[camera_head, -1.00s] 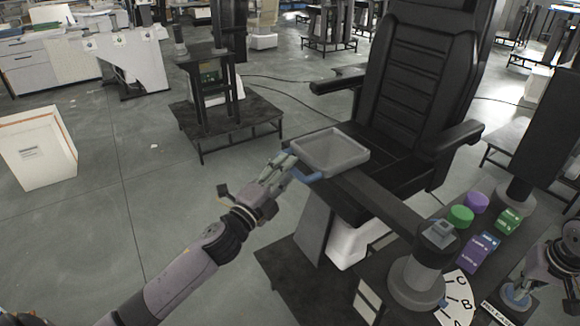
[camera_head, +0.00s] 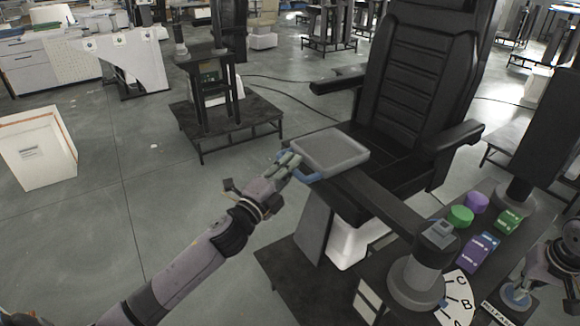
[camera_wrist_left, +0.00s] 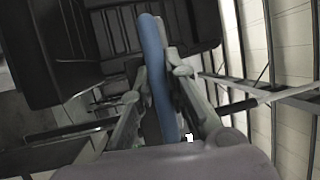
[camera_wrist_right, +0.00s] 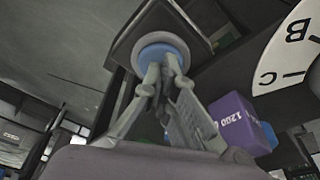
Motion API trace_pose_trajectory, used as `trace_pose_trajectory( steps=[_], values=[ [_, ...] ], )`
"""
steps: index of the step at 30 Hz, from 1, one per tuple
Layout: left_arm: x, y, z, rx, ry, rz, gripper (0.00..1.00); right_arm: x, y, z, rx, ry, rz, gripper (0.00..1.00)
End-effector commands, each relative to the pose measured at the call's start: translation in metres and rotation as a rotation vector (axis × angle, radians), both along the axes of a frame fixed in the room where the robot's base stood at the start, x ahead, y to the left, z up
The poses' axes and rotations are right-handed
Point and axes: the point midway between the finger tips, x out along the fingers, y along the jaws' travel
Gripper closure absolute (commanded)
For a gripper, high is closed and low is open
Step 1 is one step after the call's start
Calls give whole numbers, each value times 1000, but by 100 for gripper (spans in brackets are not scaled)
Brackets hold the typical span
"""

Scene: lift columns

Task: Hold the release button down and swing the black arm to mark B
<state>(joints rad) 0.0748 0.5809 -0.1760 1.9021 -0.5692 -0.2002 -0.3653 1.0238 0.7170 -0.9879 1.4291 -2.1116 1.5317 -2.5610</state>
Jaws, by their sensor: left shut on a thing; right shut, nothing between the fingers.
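The black arm (camera_head: 385,203) runs from a grey post (camera_head: 415,281) to a grey tray (camera_head: 330,153) over the chair seat. My left gripper (camera_head: 291,165) is shut on the blue handle (camera_head: 310,177) at the tray's edge; the left wrist view shows the handle (camera_wrist_left: 156,75) between the fingers. A white dial (camera_head: 460,290) with marks A, B and C lies beside the post. A small blue pointer (camera_head: 443,302) appears between A and B. My right gripper (camera_wrist_right: 165,82) is shut and empty, fingertips at the round blue release button (camera_wrist_right: 160,50). I cannot tell how far it is pressed.
A green knob (camera_head: 460,215), a purple knob (camera_head: 476,202) and labelled green and purple blocks (camera_head: 482,252) stand near the post. The black chair (camera_head: 415,95) is behind the arm.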

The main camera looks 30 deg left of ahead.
Motion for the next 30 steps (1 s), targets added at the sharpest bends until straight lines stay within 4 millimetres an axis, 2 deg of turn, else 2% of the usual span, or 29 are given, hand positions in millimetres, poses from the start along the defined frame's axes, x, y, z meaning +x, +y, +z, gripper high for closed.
trace_pose_trajectory(
  steps=[21, 26, 30],
  values=[
    [-3, -1, 0, -3, -1, 5, 100, 0, 0, -1, -1, 1, 0, 100],
    [-27, 0, -2, -10, 0, 68, 100, 0, 0, -1, -1, 1, 0, 100],
    [-63, 2, -3, -13, 3, 169, 100, 0, 0, -1, -1, 1, 0, 100]
  ],
)
